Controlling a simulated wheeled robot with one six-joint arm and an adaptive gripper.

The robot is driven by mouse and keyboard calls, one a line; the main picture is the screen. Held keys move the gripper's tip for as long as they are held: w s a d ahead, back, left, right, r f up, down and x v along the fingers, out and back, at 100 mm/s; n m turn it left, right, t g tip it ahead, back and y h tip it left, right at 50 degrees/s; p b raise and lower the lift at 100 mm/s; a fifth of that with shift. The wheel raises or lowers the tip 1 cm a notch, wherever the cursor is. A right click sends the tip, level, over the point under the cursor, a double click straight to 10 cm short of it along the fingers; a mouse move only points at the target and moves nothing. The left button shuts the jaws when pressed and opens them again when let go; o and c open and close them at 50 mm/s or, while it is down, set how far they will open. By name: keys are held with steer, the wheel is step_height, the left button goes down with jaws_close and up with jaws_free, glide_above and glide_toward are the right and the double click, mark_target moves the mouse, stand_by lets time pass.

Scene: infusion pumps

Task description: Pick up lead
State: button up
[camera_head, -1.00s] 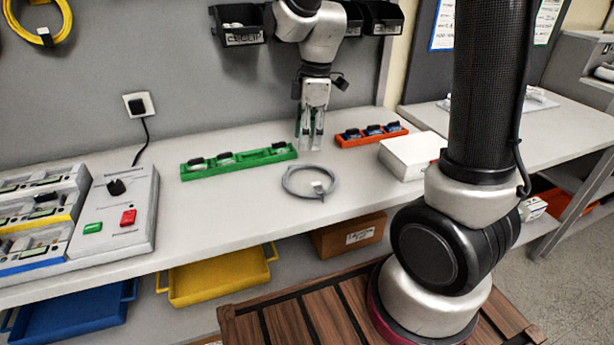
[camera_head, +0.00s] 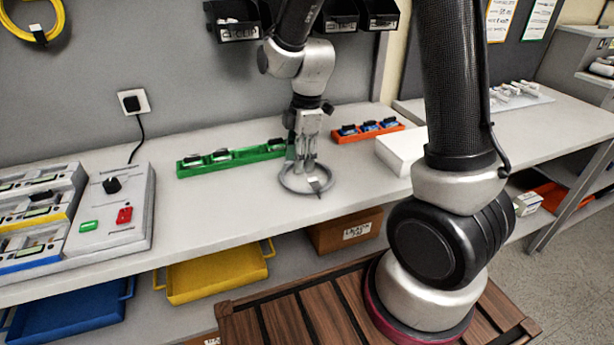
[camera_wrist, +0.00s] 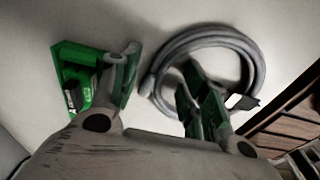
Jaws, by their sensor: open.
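The lead (camera_head: 318,190) is a grey coiled cable lying as a ring on the white workbench, with a small light tag or plug at its front right. It also shows in the wrist view (camera_wrist: 258,62), with a white and dark connector at its lower right. My gripper (camera_head: 301,168) points down at the far left part of the coil. In the wrist view my gripper (camera_wrist: 160,85) has its fingers apart with nothing held between them. One finger overlaps the inside of the ring and the other is left of it. I cannot tell whether the fingertips touch the bench.
A green tray (camera_head: 225,160) with dark items lies just behind left. An orange tray (camera_head: 368,130) and a white box (camera_head: 401,150) stand to the right. A control box (camera_head: 112,208) with green and red buttons stands at left. The bench between it and the coil is clear.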

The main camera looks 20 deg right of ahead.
jaws_close()
steer(key=shift+r, duration=0.1)
step_height(320, 180, up, 10)
stand_by(0.5)
